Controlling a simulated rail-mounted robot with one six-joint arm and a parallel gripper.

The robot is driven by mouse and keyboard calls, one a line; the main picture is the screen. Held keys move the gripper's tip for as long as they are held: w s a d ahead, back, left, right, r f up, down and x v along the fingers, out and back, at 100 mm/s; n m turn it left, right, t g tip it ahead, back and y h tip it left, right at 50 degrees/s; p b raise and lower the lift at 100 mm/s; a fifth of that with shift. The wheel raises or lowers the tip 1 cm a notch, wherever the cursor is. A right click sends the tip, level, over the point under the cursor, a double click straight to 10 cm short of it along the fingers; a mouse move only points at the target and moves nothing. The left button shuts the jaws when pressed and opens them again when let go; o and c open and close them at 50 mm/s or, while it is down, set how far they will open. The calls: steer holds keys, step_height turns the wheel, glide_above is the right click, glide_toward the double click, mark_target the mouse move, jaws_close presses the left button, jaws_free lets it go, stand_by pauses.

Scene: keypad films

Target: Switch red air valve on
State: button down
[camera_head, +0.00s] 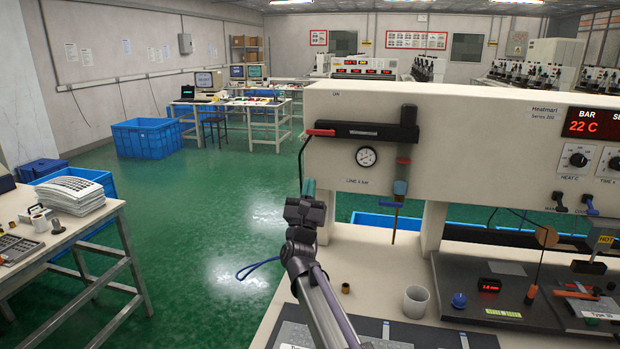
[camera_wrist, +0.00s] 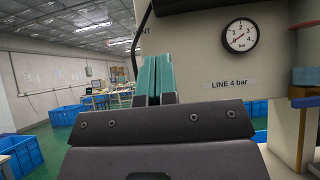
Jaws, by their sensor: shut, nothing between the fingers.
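The red air valve handle (camera_head: 320,132) is a short red lever at the left end of a black air unit (camera_head: 362,131) on the front of the cream machine. It lies about level. A round pressure gauge (camera_head: 366,156) is below the unit, above a "LINE 4 bar" label; the gauge also shows in the wrist view (camera_wrist: 241,37). My gripper (camera_head: 309,187) is below the red handle and apart from it in the picture. Its teal fingers (camera_wrist: 154,78) are together and empty. The red handle is not clearly visible in the wrist view.
A black hose (camera_head: 301,158) hangs down from the handle's end, close to my gripper. A blue-tipped filter part (camera_head: 400,187) hangs right of the gauge. Open floor lies left.

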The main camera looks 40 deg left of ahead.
mark_target(322, 131)
steer(key=w+r+p, duration=0.1)
steer(key=r+p, duration=0.1)
steer(key=r, duration=0.1)
steer(key=w+a+r+p, duration=0.1)
steer(key=w+r+p, duration=0.1)
steer(key=r+p, duration=0.1)
steer(key=w+a+r+p, duration=0.1)
steer(key=r+p, duration=0.2)
steer(key=shift+w+a+r, duration=0.15)
steer(key=shift+w+r, duration=0.15)
steer(key=shift+w, duration=0.05)
steer(key=shift+f, duration=0.15)
steer(key=shift+w+m+h+p, duration=0.1)
steer(key=shift+m+h+p, duration=0.2)
steer(key=shift+m+h, duration=0.1)
